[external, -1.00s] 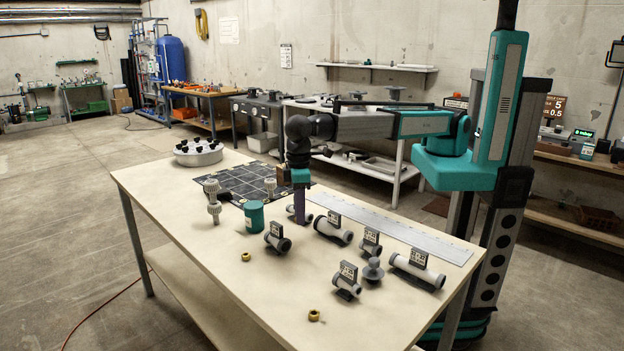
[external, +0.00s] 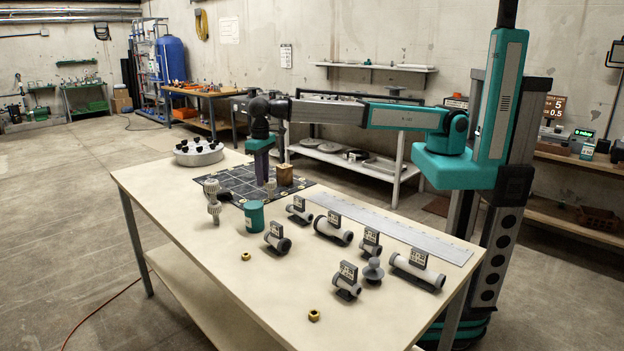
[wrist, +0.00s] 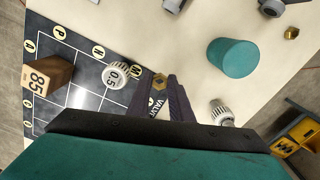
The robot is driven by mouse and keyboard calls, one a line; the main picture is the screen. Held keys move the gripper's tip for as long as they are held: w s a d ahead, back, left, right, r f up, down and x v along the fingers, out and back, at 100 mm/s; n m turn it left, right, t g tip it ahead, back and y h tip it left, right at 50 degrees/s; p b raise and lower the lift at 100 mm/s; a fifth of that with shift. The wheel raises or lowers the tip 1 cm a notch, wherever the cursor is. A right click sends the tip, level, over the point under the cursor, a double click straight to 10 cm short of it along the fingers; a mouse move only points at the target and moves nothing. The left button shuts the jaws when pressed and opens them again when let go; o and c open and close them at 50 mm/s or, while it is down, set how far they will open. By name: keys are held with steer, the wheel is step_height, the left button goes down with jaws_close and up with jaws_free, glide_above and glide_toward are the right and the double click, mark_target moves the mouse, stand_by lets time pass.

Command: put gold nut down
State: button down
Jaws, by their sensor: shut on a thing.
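My gripper (external: 262,184) reaches down over the dark gridded mat (external: 235,188) in the external view. In the wrist view its dark fingers (wrist: 161,84) are shut on a gold nut (wrist: 160,81) at the tips. The nut is over or near the mat's edge, by lettered gold circles and a "VALV" label partly hidden by the fingers. I cannot tell its height above the mat. Two other gold nuts lie on the bare table, one near the middle (external: 246,257) and one near the front (external: 314,316).
A white cap marked 0.5 (wrist: 117,76) and a wooden block marked 85 (wrist: 45,75) stand on the mat close by. A teal cylinder (external: 254,216) and a pale ribbed fitting (external: 213,200) stand at the mat's near side. Several grey pipe pieces (external: 333,228) lie to the right.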

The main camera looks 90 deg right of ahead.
steer(key=w+d+m, duration=0.2)
steer(key=d, duration=0.6)
steer(key=w+d+m, duration=0.1)
steer(key=d+m, duration=0.1)
steer(key=d, duration=0.7)
steer(key=shift+w+d+r, duration=0.25)
steer(key=shift+w+r, duration=0.1)
steer(key=shift+f, duration=0.1)
steer(key=p, duration=0.2)
glide_above(262, 189)
steer(key=shift+a+f, duration=0.15)
steer(key=shift+f, duration=2.9)
steer(key=shift+f+p, duration=0.55)
steer(key=shift+f, duration=1.35)
steer(key=shift+f, duration=0.15)
steer(key=c, duration=1.6)
jaws_free()
